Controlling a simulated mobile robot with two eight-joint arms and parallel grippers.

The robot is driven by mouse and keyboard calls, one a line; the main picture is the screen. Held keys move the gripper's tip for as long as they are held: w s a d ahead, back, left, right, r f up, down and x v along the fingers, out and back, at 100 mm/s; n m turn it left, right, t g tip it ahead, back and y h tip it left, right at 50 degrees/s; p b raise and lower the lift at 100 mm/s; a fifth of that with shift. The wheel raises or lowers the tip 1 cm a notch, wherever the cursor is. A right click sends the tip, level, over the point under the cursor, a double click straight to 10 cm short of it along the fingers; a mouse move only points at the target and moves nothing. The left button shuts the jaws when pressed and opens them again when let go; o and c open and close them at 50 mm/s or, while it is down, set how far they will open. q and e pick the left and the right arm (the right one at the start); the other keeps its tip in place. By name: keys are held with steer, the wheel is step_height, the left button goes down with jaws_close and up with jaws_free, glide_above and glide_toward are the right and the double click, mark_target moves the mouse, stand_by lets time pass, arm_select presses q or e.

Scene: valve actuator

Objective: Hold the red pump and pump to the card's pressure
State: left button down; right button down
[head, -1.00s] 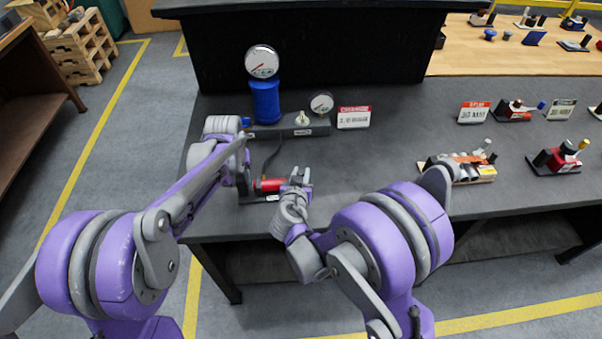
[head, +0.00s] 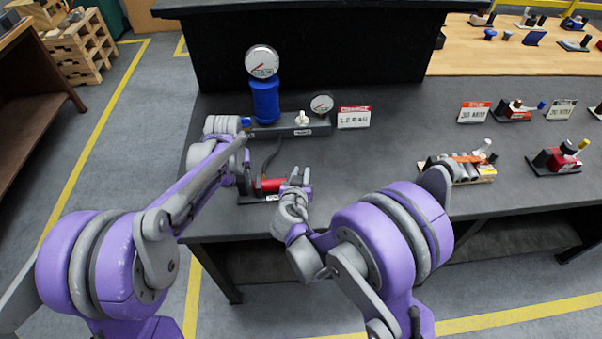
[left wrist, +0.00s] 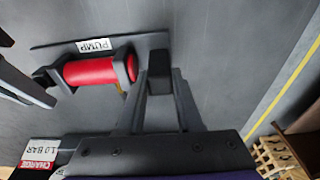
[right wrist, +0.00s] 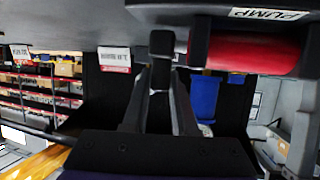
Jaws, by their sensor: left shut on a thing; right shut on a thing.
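The red pump (head: 272,185), a red cylinder with black ends on a dark plate labelled PUMP, lies near the bench's front edge. It also shows in the left wrist view (left wrist: 92,71) and right wrist view (right wrist: 245,54). My left gripper (head: 244,172) is shut at the pump's left end; its fingers hide what they grip. My right gripper (head: 298,179) is shut at the pump's right, handle end; the handle is mostly hidden. The red-and-white card (head: 354,117) reads CHARGE 1.0 BAR. The large gauge (head: 262,62) on a blue cylinder (head: 265,102) has its red needle toward the left.
A smaller gauge (head: 322,104) and a white knob (head: 302,118) sit on the grey base (head: 290,127). A dark hose runs from there to the pump. More cards and small devices stand at the right. The bench middle is clear.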

steer(key=shift+d, duration=2.75)
steer(key=c, duration=0.7)
jaws_free()
steer(key=shift+d, duration=0.1)
steer(key=shift+s+a+r, duration=0.1)
steer(key=shift+s+a, duration=0.1)
steer(key=shift+s, duration=0.05)
steer(key=v, duration=1.1)
steer(key=shift+s+r, duration=0.1)
steer(key=shift+s, duration=0.1)
